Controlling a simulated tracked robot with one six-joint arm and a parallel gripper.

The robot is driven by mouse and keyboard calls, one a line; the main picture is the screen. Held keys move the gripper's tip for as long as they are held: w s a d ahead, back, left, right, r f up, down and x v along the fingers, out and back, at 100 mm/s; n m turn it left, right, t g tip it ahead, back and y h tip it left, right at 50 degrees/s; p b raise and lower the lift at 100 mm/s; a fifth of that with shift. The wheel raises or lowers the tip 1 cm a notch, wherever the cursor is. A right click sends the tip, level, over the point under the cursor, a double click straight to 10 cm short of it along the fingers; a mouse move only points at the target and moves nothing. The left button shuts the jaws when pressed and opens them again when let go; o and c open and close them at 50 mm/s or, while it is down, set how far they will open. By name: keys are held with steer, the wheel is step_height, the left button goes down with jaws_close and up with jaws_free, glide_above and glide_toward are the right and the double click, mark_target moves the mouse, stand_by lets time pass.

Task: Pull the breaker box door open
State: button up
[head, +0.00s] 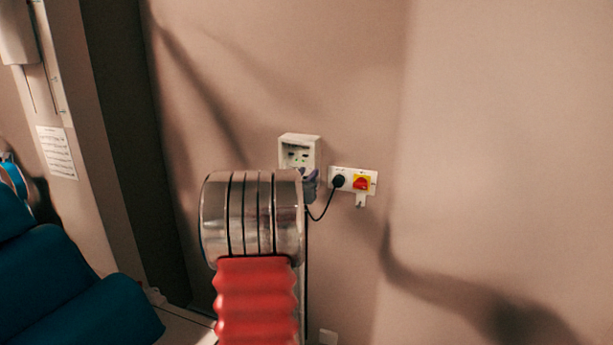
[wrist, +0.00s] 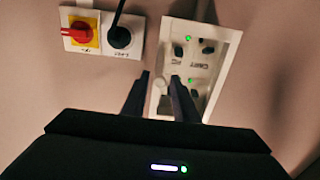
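The breaker box (head: 299,143) is a small pale box on the wall, with dark switches and green lights on its face. Its face also shows in the wrist view (wrist: 206,62), tilted. I see no clear gap at a door edge. A small pale knob (wrist: 159,87) stands at the box's left side in the wrist view. My gripper (wrist: 160,77) is open, with its two dark fingers on either side of the knob; I cannot tell whether they touch it. In the head view my arm hides most of the gripper and the lower box.
A white wall plate with a red and yellow switch (head: 362,183) and a black plug (head: 339,181) sits right of the box. A black cable (head: 325,207) hangs from the plug. Blue cushions (head: 75,285) are at the lower left. The wall at right is bare.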

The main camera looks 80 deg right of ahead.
jaws_close()
steer(key=shift+a, duration=0.15)
stand_by(0.4)
steer(key=shift+s, duration=0.1)
steer(key=shift+m+g, duration=0.3)
steer(key=shift+g, duration=0.2)
